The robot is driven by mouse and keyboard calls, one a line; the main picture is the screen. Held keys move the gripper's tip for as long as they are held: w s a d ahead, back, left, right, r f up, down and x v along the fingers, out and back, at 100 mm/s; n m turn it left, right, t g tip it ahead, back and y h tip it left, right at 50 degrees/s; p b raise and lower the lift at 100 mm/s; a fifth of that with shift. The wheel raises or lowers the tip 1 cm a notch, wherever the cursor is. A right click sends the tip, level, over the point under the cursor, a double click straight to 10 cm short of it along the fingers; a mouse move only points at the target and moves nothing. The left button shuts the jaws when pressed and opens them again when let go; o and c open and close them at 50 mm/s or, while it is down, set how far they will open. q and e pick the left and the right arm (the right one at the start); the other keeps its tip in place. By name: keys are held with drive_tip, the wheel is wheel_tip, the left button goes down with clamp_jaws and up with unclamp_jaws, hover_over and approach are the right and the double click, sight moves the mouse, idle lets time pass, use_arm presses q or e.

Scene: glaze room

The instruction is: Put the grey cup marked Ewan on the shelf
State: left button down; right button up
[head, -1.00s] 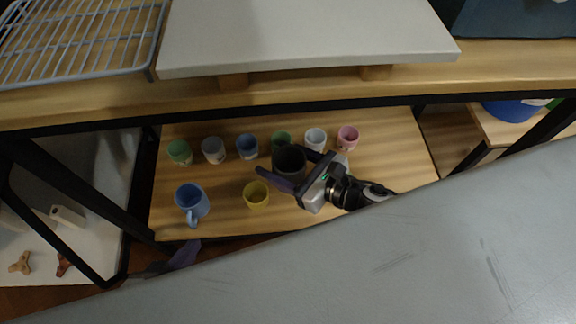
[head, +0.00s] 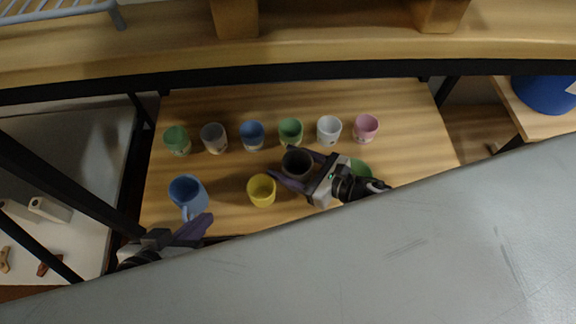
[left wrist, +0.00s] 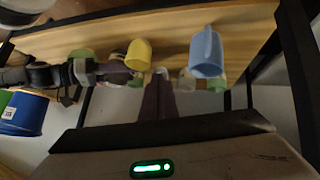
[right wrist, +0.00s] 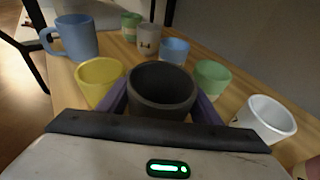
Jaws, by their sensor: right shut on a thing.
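My right gripper (head: 312,177) is shut on a dark grey cup (head: 297,163), held upright over the wooden shelf board (head: 400,110). The cup fills the middle of the right wrist view (right wrist: 161,88); no name can be read on it, and I cannot tell whether its base touches the board. A lighter grey cup (head: 214,138) stands in the back row; a small mark shows on it in the right wrist view (right wrist: 149,39), too small to read. My left gripper (head: 190,232) looks shut and empty, near the board's front left edge, close to the blue mug.
A yellow cup (head: 261,190) stands just left of the held cup, and a blue mug (head: 187,193) farther left. Green, blue, white (head: 329,130) and pink (head: 365,128) cups line the back. A green thing (head: 361,169) is partly hidden by my right gripper. Black frame posts flank the board.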

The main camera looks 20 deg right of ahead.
sight(310, 174)
drive_tip(key=shift+f, duration=0.35)
use_arm(q)
drive_tip(key=shift+d+r, duration=0.1)
drive_tip(key=shift+r, duration=0.15)
use_arm(e)
drive_tip(key=shift+r, duration=0.1)
use_arm(q)
drive_tip(key=shift+f, duration=0.1)
use_arm(e)
drive_tip(key=shift+f, duration=0.3)
drive_tip(key=o, duration=0.9)
use_arm(q)
drive_tip(key=shift+w+d, duration=0.1)
use_arm(e)
drive_tip(key=shift+o, duration=0.2)
drive_tip(key=shift+r, duration=0.25)
use_arm(q)
drive_tip(key=a+p, duration=0.1)
drive_tip(key=a+f+p, duration=0.1)
drive_tip(key=p, duration=0.1)
drive_tip(key=shift+s+f+y, duration=0.2)
drive_tip(key=shift+s+y, duration=0.15)
drive_tip(key=shift+y, duration=0.05)
use_arm(e)
drive_tip(key=v, duration=1.2)
